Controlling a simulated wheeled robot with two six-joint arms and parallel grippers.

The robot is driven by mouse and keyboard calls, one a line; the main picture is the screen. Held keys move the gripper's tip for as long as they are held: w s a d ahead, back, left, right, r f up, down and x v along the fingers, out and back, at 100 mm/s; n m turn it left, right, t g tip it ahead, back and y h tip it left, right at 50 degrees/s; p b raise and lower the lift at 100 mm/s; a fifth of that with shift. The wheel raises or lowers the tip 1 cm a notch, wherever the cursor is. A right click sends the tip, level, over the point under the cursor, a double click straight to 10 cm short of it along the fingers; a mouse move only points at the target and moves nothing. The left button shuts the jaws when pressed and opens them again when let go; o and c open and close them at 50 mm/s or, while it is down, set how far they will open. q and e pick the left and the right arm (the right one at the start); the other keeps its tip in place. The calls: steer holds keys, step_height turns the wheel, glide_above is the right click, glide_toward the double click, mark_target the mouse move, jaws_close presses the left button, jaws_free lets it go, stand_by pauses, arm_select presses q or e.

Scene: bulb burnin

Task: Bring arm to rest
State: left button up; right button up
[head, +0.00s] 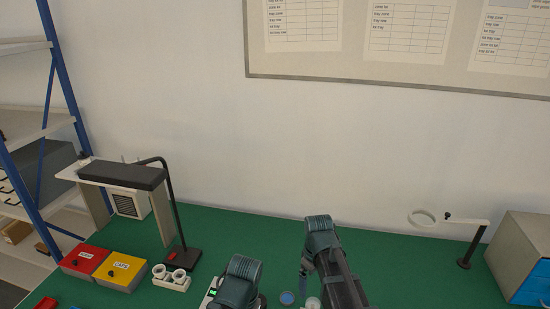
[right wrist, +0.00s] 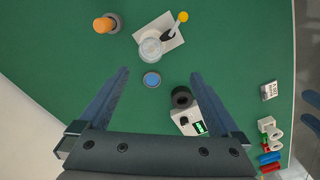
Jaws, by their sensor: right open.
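My right arm shows at the bottom middle of the head view, with its gripper (head: 305,284) low over the green table. In the right wrist view this gripper (right wrist: 158,78) has its two fingers spread wide, with nothing held between them. A small blue disc (right wrist: 152,80) lies on the table below the gap; it also shows in the head view (head: 287,298). Another dark teal arm part of mine stands left of the right arm in the head view. I make out no left gripper fingers.
A tester with a green display (right wrist: 190,124), a clear round jar (right wrist: 151,47) and an orange-topped item (right wrist: 104,24) stand nearby. A black lamp (head: 122,175), red box (head: 85,258) and yellow box (head: 122,270) are left. A ring stand (head: 466,262) and blue drawers (head: 530,285) are right.

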arm_select(q)
step_height(320, 180, down, 4)
steer(key=b, duration=0.3)
steer(key=shift+f+b, duration=0.15)
steer(key=shift+b, duration=0.15)
arm_select(e)
steer(key=s+a+f+m+h, duration=0.1)
steer(key=s+a+f+m, duration=0.2)
steer(key=s+a, duration=0.6)
steer(key=s+f, duration=0.1)
steer(key=s, duration=0.3)
steer(key=shift+m, duration=0.4)
steer(key=shift+f, duration=0.1)
